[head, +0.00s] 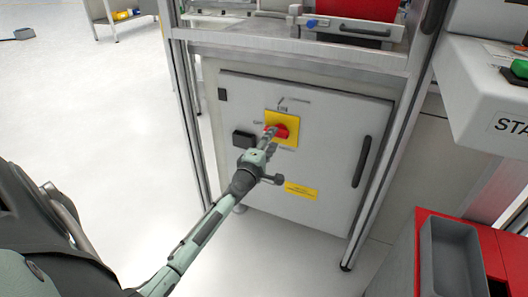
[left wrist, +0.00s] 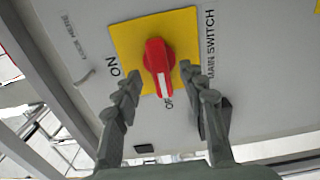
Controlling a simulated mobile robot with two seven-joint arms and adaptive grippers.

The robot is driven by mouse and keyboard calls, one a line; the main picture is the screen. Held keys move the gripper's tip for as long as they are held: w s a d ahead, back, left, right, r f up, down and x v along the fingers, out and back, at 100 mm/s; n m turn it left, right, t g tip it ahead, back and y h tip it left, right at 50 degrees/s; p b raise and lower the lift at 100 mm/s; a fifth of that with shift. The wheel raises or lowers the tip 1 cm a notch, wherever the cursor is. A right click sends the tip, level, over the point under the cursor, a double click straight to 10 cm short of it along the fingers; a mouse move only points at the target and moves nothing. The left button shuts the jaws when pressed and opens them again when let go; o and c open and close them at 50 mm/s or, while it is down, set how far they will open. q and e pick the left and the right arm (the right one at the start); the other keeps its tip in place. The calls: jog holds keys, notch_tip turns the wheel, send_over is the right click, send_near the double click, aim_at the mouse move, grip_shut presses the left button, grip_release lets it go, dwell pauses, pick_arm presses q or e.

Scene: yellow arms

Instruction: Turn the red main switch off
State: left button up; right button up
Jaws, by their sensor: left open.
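The red main switch (head: 281,131) is a knob on a yellow plate (head: 295,119) on the grey cabinet door. In the left wrist view the red knob (left wrist: 159,62) has a white mark at its lower end, beside the partly hidden letters "OF". "ON" is printed at the plate's left and "MAIN SWITCH" at its right. My left gripper (head: 269,138) is in front of the knob. In the left wrist view its open fingers (left wrist: 159,80) flank the knob's lower end, with a visible gap on each side. My right gripper does not show.
The cabinet door (head: 335,202) has a black handle (head: 361,162) at right and a black latch (head: 243,139) left of the switch. A metal frame surrounds it. A red case with a grey tray (head: 450,262) stands at lower right. The floor at left is largely clear.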

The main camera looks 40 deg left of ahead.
pick_arm(q)
jog(key=v, duration=0.9)
jog(key=s+d+f+m+g+h+p, duration=0.1)
jog(key=s+d+f+m+g+h, duration=0.2)
jog(key=d+m, duration=0.35)
jog(key=s+d+f+m+g+h, duration=0.2)
jog(key=s+d+f+m+h, duration=0.15)
jog(key=d+f+m, duration=0.35)
jog(key=s+f+m+g+y+p, duration=0.1)
jog(key=s+f+m+g, duration=0.3)
jog(key=s, duration=0.5)
jog(key=s+f+m+g+y, duration=0.2)
jog(key=s+f+m+g, duration=0.2)
jog(key=s, duration=0.5)
jog(key=shift+s+f+m+g+p, duration=0.2)
jog(key=shift+s+m+g+p, duration=0.2)
jog(key=shift+g, duration=0.3)
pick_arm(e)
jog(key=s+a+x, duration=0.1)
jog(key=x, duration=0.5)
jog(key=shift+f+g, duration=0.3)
pick_arm(q)
jog(key=shift+y, duration=0.25)
jog(key=shift+c, duration=0.3)
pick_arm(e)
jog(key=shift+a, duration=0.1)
